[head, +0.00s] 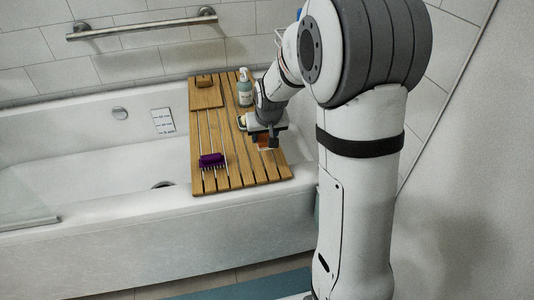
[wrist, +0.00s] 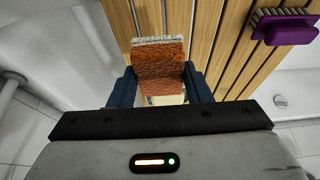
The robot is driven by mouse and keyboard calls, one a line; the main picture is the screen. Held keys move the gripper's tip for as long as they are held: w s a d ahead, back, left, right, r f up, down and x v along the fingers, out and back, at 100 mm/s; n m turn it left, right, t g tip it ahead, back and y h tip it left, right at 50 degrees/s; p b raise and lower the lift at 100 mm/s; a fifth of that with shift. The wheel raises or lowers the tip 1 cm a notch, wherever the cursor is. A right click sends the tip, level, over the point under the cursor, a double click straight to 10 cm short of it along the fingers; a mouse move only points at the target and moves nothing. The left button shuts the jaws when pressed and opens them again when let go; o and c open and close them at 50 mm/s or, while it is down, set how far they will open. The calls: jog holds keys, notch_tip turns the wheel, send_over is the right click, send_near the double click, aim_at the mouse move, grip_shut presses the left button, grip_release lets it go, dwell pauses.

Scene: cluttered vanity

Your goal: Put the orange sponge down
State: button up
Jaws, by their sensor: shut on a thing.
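The orange sponge (wrist: 160,65) is between the two dark fingers of my gripper (wrist: 160,84) in the wrist view. It has a rough orange face and a pale edge at its far side. My gripper (head: 266,137) is shut on it, over the right side of the wooden bath tray (head: 237,170). In the head view only a small orange part of the sponge (head: 263,142) shows below the gripper. I cannot tell whether the sponge touches the slats.
A purple brush (head: 211,160) lies on the tray left of my gripper. A pump bottle (head: 245,90) stands behind it, and a small brown item (head: 204,81) sits at the back left. Front slats are bare. The bathtub (head: 90,180) lies left.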

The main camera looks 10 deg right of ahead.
aim_at(265, 158)
jog(key=shift+f+b, duration=0.8)
jog(key=shift+f, duration=1.95)
jog(key=shift+f, duration=0.2)
jog(key=o, duration=0.9)
jog(key=shift+r, duration=0.1)
